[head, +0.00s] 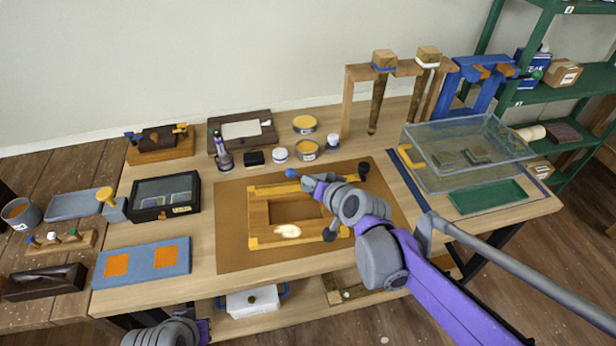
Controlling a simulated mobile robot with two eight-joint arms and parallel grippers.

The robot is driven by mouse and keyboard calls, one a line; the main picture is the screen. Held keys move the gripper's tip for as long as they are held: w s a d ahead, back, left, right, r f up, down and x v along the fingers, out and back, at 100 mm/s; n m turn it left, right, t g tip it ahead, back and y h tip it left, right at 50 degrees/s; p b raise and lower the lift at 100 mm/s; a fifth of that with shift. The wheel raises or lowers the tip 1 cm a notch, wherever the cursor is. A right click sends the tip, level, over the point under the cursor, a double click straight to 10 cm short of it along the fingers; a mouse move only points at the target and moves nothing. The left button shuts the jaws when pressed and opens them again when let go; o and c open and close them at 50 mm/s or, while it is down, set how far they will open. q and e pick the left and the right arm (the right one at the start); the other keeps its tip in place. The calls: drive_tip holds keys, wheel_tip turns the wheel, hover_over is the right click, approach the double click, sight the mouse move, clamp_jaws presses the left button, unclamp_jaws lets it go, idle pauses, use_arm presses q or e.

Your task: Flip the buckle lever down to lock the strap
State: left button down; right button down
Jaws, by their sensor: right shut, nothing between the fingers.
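A yellow wooden frame (258,241) lies on the brown mat (232,262) in the middle of the table. A small blue knob (291,173) shows at its far edge, right beside the tip of my right gripper (306,181). That gripper is shut and empty, reaching over the frame's far side; I cannot tell whether it touches the knob. Dark round knobs stand at the frame's right, one near (330,235) and one far (364,168). I cannot clearly make out the buckle lever or the strap; my right arm hides part of the frame.
A clear tank (465,180) stands at the right. A wooden rack (347,105) with hanging tools stands behind. Jars, a purple bottle (222,155) and a black case (165,211) stand behind and left. The mat's left strip is clear.

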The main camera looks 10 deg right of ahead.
use_arm(q)
drive_tip(key=shift+w+r+p, duration=0.3)
drive_tip(key=shift+w+r, duration=0.05)
drive_tip(key=shift+w, duration=0.1)
use_arm(e)
drive_tip(key=v, duration=0.3)
drive_tip(key=a+v, duration=0.1)
drive_tip(key=v, duration=0.1)
drive_tip(key=shift+s+r, duration=0.15)
drive_tip(key=shift+r, duration=0.3)
use_arm(q)
drive_tip(key=shift+w+r+p, duration=0.15)
drive_tip(key=shift+r+p, duration=0.3)
drive_tip(key=shift+r, duration=0.1)
drive_tip(key=shift+w+r+p, duration=0.15)
drive_tip(key=shift+r+p, duration=0.25)
drive_tip(key=shift+r, duration=0.15)
use_arm(e)
drive_tip(key=s+d+f+n+g+h, duration=0.1)
drive_tip(key=s+d+f+g+h, duration=0.1)
drive_tip(key=s, duration=0.8)
drive_tip(key=s+d+f+n+g+h, duration=0.2)
drive_tip(key=s+d+f+g, duration=0.2)
drive_tip(key=s, duration=0.6)
wheel_tip(320, 180, down, 4)
drive_tip(key=shift+s+d+r, duration=0.1)
drive_tip(key=shift+s+d, duration=0.2)
drive_tip(key=shift+d, duration=0.65)
